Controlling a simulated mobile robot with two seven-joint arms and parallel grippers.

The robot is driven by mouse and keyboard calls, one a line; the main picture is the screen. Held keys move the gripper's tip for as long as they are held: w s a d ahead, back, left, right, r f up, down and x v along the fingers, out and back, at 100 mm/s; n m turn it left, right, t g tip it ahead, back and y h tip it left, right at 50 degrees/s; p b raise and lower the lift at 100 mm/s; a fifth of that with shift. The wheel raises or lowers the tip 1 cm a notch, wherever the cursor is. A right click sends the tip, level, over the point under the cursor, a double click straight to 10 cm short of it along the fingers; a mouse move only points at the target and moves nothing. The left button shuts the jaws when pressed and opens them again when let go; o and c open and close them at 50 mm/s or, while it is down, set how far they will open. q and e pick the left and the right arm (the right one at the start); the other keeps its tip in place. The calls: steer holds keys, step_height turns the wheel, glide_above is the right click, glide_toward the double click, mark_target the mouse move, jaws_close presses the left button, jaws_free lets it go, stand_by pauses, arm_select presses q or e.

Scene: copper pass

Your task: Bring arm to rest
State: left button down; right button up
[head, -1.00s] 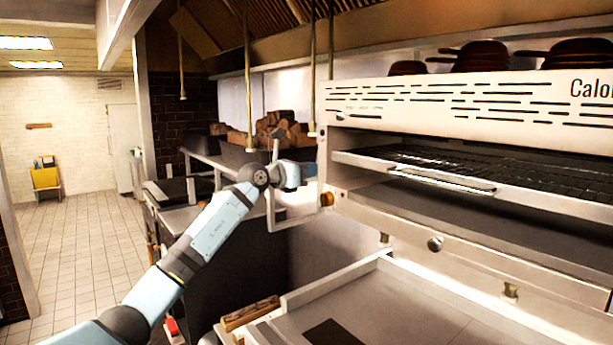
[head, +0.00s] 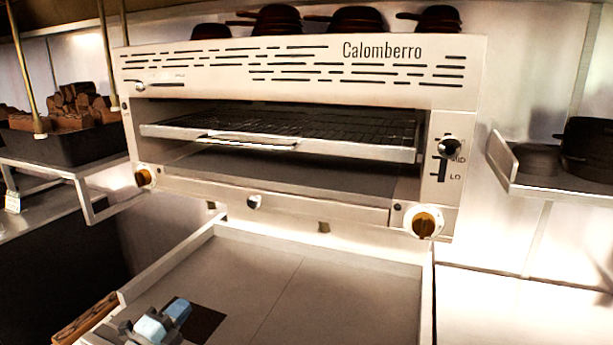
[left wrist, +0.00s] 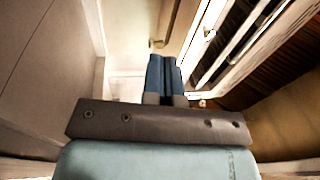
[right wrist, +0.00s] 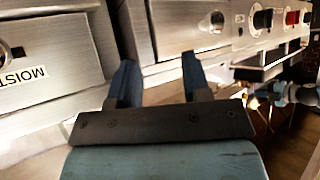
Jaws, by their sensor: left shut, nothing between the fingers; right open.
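My left gripper (head: 165,322) shows low in the head view, over the left front part of the pale tray-like counter below the grill. In the left wrist view its two blue fingers (left wrist: 165,62) are together with nothing between them. My right gripper is outside the head view. In the right wrist view its fingers (right wrist: 160,65) are spread apart and empty, in front of metal equipment fronts. Whether its fingertips touch anything cannot be told.
A Calomberro grill (head: 270,192) with a wire rack spans the middle. A wall shelf (head: 550,185) with dark pans is at right. A dark bin (head: 65,145) of wood pieces is at left. A metal front marked MOIST (right wrist: 40,85) is near my right gripper. The counter's middle (head: 310,285) is clear.

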arm_select(q)
steer(key=s+d+f+n+g+y, duration=0.1)
steer(key=s+d+f+n+g, duration=0.1)
steer(key=s+f+n, duration=0.4)
steer(key=s+d+f+n+g+y+p, duration=0.1)
steer(key=s+f+n, duration=0.6)
steer(key=s, duration=0.8)
steer(key=s+d+f+n+g+y, duration=0.3)
steer(key=s+d+f+n+g, duration=0.1)
steer(key=s+f+n, duration=0.3)
steer(key=s+d+f, duration=0.1)
steer(key=s+f, duration=0.1)
steer(key=s, duration=0.2)
steer(key=shift+s+p, duration=0.15)
steer(key=shift+p, duration=0.15)
steer(key=shift+f, duration=0.1)
